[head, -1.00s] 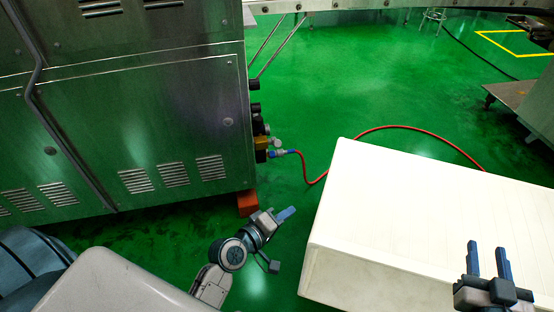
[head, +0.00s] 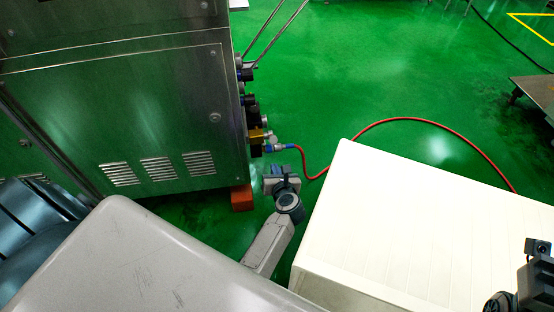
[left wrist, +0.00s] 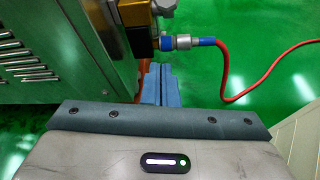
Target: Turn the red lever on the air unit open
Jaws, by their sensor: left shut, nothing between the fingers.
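The air unit (head: 257,136) is on the right side of the steel machine, with a brass-coloured block, dark round parts and a blue hose fitting (head: 276,146). In the left wrist view the air unit's brass block (left wrist: 136,14) is at the top, beside the blue and silver fitting (left wrist: 182,42). I cannot make out the red lever in either view. My left gripper (head: 278,172) is just below the fitting in the head view. Its blue fingers (left wrist: 158,74) are shut and empty, pointing toward the unit. My right gripper (head: 536,262) is cut off at the lower right; its fingers are unclear.
The steel machine (head: 130,110) stands at left on an orange-red foot (head: 242,198). A red hose (head: 400,120) runs from the fitting behind a large white box (head: 420,220) at right. Open green floor (head: 350,70) lies beyond.

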